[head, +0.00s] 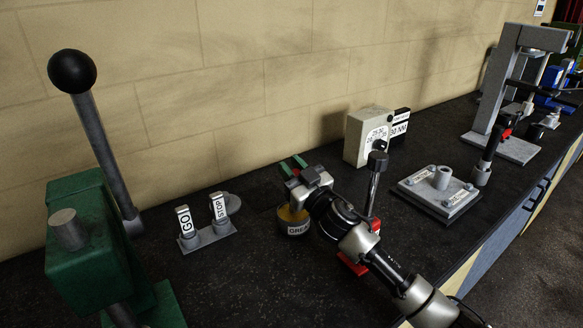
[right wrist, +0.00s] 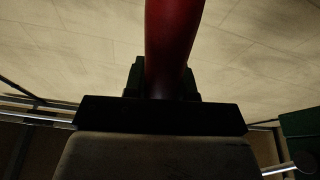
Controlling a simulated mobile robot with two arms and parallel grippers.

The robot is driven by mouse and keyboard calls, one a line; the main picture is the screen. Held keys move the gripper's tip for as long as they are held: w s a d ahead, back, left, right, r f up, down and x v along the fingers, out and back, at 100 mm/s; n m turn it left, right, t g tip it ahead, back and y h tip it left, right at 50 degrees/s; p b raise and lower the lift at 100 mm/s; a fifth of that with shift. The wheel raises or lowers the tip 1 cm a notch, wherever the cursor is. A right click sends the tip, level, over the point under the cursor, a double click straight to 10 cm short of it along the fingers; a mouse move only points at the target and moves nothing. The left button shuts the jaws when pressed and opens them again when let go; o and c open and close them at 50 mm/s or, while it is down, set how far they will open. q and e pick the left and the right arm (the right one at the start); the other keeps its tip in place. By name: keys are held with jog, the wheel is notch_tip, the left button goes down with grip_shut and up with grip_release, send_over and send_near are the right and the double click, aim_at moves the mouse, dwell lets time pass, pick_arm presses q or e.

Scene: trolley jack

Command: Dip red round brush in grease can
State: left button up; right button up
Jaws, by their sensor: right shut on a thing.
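My right gripper (head: 293,168) is shut on the red round brush; its red handle (right wrist: 172,45) rises between the dark fingers in the right wrist view. In the head view only a small bit of red shows between the green-tipped fingers, and my arm hides most of the brush. The grease can (head: 296,229), a dark round can with a white label, stands on the bench just below this gripper. Yellow shows at its top. I cannot tell whether the bristles touch the grease. My left gripper is not in view.
A GO/STOP sign stand (head: 207,236) and a green press (head: 88,235) are to the left. A grey dial box (head: 368,136) stands behind. A grey plate (head: 437,193) and a grey frame (head: 497,95) are to the right. A red-based lever (head: 355,264) is close beside my arm.

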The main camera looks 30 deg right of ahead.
jog(key=shift+f, duration=0.35)
jog(key=shift+f, duration=0.15)
dwell(1.0)
notch_tip(320, 180, up, 7)
jog(key=p, duration=0.6)
jog(key=shift+r, duration=0.2)
jog(key=shift+f, duration=0.1)
dwell(0.6)
